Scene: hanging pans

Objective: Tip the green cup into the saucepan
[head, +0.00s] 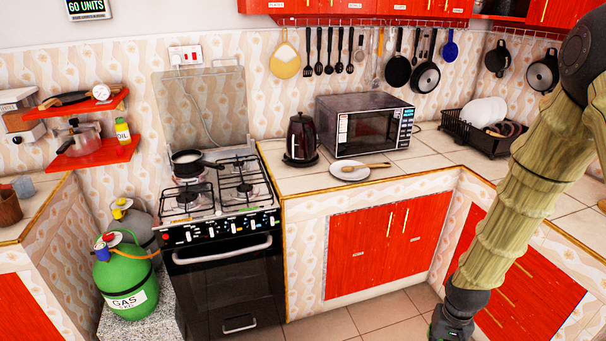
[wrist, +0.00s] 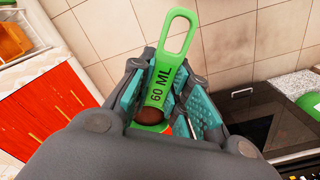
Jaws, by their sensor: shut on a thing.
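The green cup (wrist: 164,76) is a measuring scoop marked "60 ML" with a looped handle. In the wrist view my gripper (wrist: 168,102) is shut on it, with the teal finger pads on both sides. Something brown shows in its bowl end, partly hidden by my gripper. In the head view my gripper (head: 450,328) is cut off at the bottom edge, and the cup is not visible there. The saucepan (head: 188,161), dark with a pale inside, sits on a back left burner of the stove, far from my gripper.
The stove (head: 222,222) has its glass lid raised behind. A kettle (head: 301,138), a microwave (head: 364,127) and a plate (head: 352,172) with a wooden spoon stand on the counter to its right. A green gas cylinder (head: 124,279) stands left. The floor ahead of the red cabinets looks clear.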

